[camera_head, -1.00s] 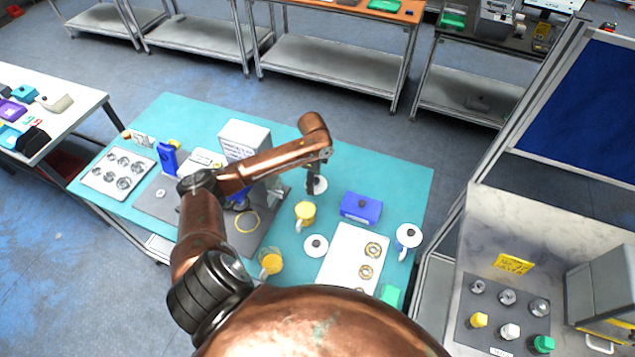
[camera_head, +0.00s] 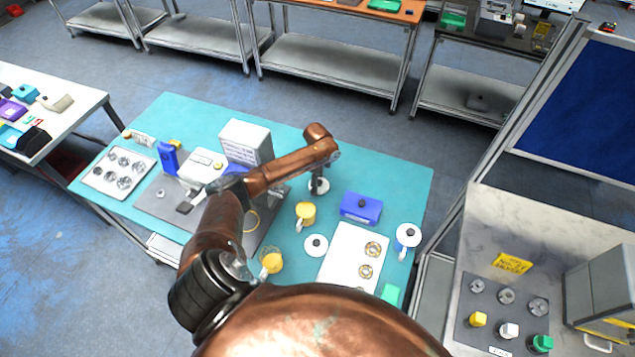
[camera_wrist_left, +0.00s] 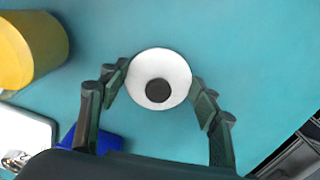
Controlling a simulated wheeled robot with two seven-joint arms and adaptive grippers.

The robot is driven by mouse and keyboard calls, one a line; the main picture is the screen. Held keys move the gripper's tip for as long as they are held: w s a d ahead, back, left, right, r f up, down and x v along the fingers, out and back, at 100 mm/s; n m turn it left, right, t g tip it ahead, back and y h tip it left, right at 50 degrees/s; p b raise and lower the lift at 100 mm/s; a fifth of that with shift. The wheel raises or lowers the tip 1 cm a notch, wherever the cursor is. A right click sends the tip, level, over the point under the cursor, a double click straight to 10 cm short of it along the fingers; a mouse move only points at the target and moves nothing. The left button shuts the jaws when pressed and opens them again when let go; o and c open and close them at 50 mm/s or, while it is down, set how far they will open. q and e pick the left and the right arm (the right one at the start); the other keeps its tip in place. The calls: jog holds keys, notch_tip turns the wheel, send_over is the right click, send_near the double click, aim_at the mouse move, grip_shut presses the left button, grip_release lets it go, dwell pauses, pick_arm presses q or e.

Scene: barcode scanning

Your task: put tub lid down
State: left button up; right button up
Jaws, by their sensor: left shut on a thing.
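The tub lid (camera_head: 321,187) is a white disc with a black knob, over the teal table beyond the yellow mug. My left gripper (camera_head: 317,184) reaches down to it and partly hides it. In the left wrist view the lid (camera_wrist_left: 158,66) sits level between the two fingertips of my left gripper (camera_wrist_left: 160,88), which are shut on it at opposite sides. The teal surface is close below; I cannot tell whether the lid touches it. My right gripper is not in view.
A yellow mug (camera_head: 305,216) and a blue box (camera_head: 360,209) stand close by. Another white lid (camera_head: 316,246), a white tray (camera_head: 341,256) with rings and a lidded white vessel (camera_head: 408,237) are nearer. A white box (camera_head: 245,142) stands left. The table's far right is clear.

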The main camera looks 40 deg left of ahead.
pick_arm(q)
jog(key=shift+f, duration=0.1)
jog(key=o, duration=0.7)
jog(key=shift+c, duration=0.2)
jog(key=shift+o, duration=1.4)
notch_tip(320, 180, up, 12)
jog(key=p, duration=1.1)
jog(key=shift+p, duration=0.4)
